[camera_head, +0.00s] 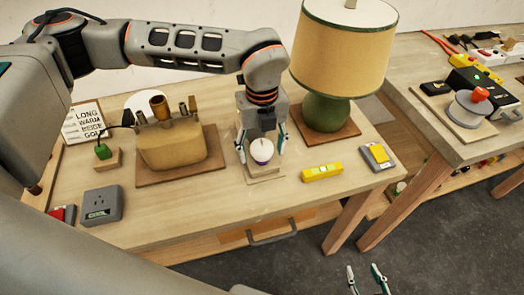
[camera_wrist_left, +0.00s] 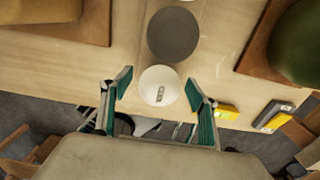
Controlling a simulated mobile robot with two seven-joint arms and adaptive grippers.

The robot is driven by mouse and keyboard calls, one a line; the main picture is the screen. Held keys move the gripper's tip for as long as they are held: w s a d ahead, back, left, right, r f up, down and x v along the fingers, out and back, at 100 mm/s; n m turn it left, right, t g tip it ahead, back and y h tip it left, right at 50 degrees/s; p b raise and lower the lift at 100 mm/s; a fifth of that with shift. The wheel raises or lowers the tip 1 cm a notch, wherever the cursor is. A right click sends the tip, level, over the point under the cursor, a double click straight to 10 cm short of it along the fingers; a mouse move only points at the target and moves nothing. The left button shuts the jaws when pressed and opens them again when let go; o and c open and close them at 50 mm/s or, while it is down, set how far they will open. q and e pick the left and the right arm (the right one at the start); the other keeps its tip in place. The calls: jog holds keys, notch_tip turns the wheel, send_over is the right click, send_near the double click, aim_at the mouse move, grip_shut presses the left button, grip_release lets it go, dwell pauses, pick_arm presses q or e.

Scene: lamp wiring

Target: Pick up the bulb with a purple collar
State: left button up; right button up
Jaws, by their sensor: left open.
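A white round bulb with a purple collar (camera_head: 262,150) stands on the table in the head view. In the left wrist view its round white top (camera_wrist_left: 159,86) shows from above with a small label, and its collar is hidden. My left gripper (camera_head: 262,142) points down over it, open, with one green-padded finger on each side. In the left wrist view the bulb lies between the fingertips of my left gripper (camera_wrist_left: 158,86), with gaps on both sides. My right gripper (camera_head: 364,268) is open and empty at the bottom of the head view, in front of the table.
A beige lamp base (camera_head: 172,146) stands on a board to the left. A green lamp (camera_head: 325,112) with a yellow shade stands close at the right. A yellow tool (camera_head: 322,172) and a yellow-grey box (camera_head: 378,157) lie right. A dark disc (camera_wrist_left: 173,35) lies behind the bulb.

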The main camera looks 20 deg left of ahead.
pick_arm(q)
jog(key=c, duration=1.2)
jog(key=shift+r, duration=0.1)
